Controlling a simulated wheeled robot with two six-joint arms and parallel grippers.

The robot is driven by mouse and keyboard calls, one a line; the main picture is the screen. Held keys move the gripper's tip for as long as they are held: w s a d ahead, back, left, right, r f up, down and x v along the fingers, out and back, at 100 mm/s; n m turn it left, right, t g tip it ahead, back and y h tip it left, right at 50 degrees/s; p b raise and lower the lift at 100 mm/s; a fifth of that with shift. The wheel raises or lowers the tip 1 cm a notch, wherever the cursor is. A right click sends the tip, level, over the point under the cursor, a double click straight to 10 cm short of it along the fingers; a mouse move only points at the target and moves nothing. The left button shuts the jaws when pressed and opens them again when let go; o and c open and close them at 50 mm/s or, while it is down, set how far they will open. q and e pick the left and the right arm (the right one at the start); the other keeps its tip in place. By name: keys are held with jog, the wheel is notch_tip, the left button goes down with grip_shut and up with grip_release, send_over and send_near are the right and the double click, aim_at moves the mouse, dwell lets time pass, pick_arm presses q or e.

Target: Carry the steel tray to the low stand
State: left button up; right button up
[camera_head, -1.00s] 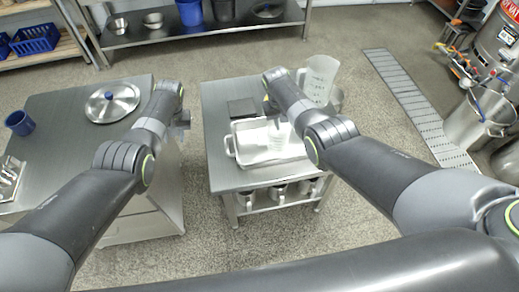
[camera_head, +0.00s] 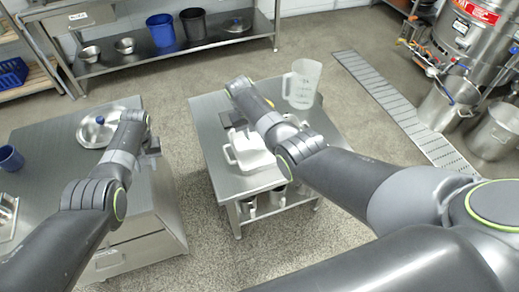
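I cannot tell which surface is the low stand.
A clear measuring jug (camera_head: 302,84) stands on the middle table. A round lid (camera_head: 92,132) and blue mug (camera_head: 11,158) are on the left cabinet (camera_head: 50,140). A drain grate (camera_head: 400,112) and steel pots (camera_head: 447,103) lie right. Floor between cabinet and table is clear.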

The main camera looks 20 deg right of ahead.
notch_tip(320, 180, up, 9)
jog(key=a, duration=0.1)
jog(key=shift+a+r, duration=0.2)
jog(key=shift+a, duration=0.15)
jog(key=shift+f, duration=0.1)
